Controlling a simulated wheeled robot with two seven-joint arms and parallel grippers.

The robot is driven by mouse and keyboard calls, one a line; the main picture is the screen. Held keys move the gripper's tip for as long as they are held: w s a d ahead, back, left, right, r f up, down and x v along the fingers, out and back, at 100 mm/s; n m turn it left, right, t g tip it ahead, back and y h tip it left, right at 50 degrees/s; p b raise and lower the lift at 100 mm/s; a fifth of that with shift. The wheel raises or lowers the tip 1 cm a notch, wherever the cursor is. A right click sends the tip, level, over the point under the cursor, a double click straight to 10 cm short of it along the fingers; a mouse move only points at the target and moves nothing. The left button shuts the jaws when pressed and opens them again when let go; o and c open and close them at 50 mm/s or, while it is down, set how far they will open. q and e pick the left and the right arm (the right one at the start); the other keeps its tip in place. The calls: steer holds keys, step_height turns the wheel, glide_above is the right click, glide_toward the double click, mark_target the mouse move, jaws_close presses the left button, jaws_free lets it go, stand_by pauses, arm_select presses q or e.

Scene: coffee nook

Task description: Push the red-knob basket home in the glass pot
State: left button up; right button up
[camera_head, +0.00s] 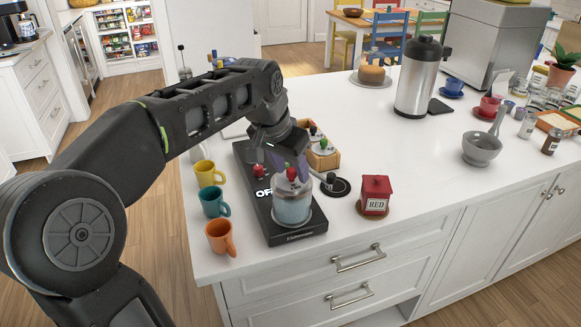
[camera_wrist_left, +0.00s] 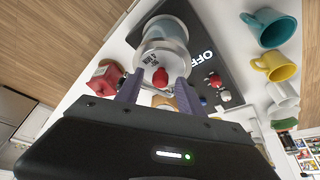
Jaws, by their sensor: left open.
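The glass pot (camera_head: 293,209) stands on the black OFF-marked scale-like base (camera_head: 300,236), with pale blue contents. The basket's red knob (camera_head: 291,173) rises at its top, and the basket's pale round top (camera_wrist_left: 165,52) shows in the left wrist view. I cannot tell how deep the basket sits. My left gripper (camera_head: 285,164) is open above the pot. In the left wrist view the red knob (camera_wrist_left: 160,77) lies between the open fingers (camera_wrist_left: 157,84), with no clear contact. My right gripper is not in view.
Yellow (camera_head: 209,174), teal (camera_head: 214,203) and orange (camera_head: 219,237) mugs stand to the left. A red tin (camera_head: 375,195) stands to the right, and a wooden box (camera_head: 325,160) with red and green knobs behind.

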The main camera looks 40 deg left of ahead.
arm_select(q)
steer(key=v, duration=0.8)
steer(key=shift+f, duration=0.1)
stand_by(0.8)
